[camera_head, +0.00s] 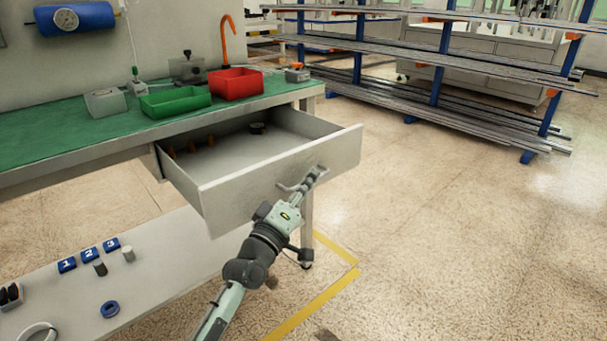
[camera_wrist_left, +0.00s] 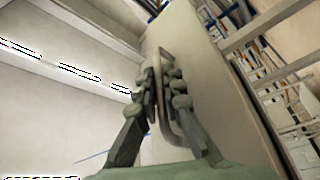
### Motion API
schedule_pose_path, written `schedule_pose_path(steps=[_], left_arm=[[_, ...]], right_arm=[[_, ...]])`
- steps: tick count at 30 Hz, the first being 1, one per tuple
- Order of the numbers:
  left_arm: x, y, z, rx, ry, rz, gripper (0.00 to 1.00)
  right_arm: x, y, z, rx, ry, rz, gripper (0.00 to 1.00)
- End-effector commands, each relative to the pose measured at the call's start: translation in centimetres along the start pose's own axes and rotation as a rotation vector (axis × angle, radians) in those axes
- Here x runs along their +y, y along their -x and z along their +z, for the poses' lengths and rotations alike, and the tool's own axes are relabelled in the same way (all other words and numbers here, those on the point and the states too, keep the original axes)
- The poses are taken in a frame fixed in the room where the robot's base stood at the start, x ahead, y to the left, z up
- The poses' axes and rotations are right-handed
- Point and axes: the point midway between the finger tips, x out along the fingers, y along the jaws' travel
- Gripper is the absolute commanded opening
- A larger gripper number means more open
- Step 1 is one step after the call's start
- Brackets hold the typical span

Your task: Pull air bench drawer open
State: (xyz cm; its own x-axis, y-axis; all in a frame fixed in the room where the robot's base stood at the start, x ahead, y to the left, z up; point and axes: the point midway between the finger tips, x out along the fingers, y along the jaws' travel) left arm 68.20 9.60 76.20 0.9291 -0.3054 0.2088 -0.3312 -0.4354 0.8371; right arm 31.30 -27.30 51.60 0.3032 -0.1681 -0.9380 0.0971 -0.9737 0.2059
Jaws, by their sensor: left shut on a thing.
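The air bench drawer (camera_head: 240,187) is a light grey drawer under the green-topped bench (camera_head: 60,135). It stands well out from the bench, and its inside shows, with a small dark round item (camera_head: 257,128) and several orange-brown pieces (camera_head: 191,147) in it. My left gripper (camera_head: 312,178) is at the drawer's front, shut on its metal handle (camera_head: 290,187). The left wrist view shows the fingers (camera_wrist_left: 160,90) on both sides of the handle bar (camera_wrist_left: 163,105), against the drawer front (camera_wrist_left: 205,75). My right gripper is in neither view.
A green bin (camera_head: 175,101), a red bin (camera_head: 235,84) and an orange hook (camera_head: 228,40) stand on the bench. A lower shelf (camera_head: 150,275) holds numbered blue blocks. A blue rack (camera_head: 440,60) with long bars stands at the back right. The floor right of the drawer is clear.

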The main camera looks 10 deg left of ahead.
Motion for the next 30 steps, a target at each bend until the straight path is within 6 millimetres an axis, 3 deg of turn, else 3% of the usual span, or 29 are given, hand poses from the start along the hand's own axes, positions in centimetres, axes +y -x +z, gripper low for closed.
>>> schedule_pose_path(steps=[14,15,17,26,30], left_arm=[[0.0,0.2,0.3,0.000,0.000,-0.003,0.00],[0.0,0.2,0.2,0.000,0.000,-0.003,0.09],[0.0,0.2,0.2,0.000,0.001,-0.003,0.16],[0.1,0.2,0.2,0.000,0.001,-0.001,0.17],[0.0,1.3,0.2,0.000,0.000,-0.002,0.17]], right_arm=[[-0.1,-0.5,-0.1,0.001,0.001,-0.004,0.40],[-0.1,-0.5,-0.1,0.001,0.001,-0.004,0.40],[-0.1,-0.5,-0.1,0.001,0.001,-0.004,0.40],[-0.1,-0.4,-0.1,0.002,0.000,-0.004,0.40],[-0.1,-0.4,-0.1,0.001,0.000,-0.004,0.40]])
